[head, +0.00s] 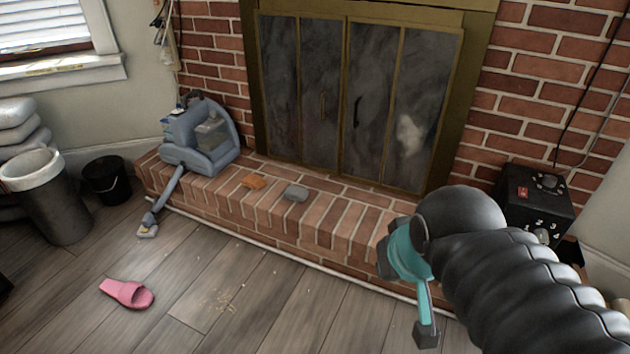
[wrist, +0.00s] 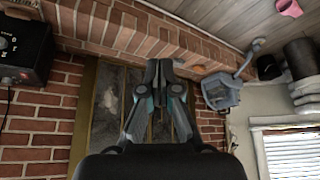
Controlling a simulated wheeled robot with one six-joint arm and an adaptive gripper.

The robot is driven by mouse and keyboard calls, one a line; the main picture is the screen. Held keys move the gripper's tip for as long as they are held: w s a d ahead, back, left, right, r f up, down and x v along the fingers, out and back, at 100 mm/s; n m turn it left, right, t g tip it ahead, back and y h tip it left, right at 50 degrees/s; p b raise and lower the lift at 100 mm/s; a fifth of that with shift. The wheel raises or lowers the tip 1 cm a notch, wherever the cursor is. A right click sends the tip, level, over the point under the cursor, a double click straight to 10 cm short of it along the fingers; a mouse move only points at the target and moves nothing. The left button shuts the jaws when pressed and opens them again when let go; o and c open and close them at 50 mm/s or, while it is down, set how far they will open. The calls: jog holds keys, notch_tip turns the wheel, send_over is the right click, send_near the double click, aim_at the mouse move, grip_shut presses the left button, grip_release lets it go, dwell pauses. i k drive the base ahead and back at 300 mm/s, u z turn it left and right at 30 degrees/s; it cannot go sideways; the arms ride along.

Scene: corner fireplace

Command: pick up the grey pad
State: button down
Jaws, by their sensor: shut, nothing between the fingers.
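The grey pad (head: 296,193) is a small block lying flat on the brick hearth ledge, in front of the fireplace doors, in the head view. My gripper (head: 408,262), with teal and dark parts, is to the right of the pad and clearly apart from it. In the wrist view my gripper (wrist: 160,70) has its fingertips together with nothing held.
An orange block (head: 254,182) lies just left of the pad. A blue-grey cleaning machine (head: 203,135) stands on the ledge's left end. A black box (head: 536,200) stands at the right. A pink slipper (head: 127,293) lies on the floor, otherwise open before the hearth.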

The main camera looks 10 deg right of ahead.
aim_at(293, 193)
jog(key=u, duration=0.4)
jog(key=i, duration=1.4)
jog(key=z, duration=0.35)
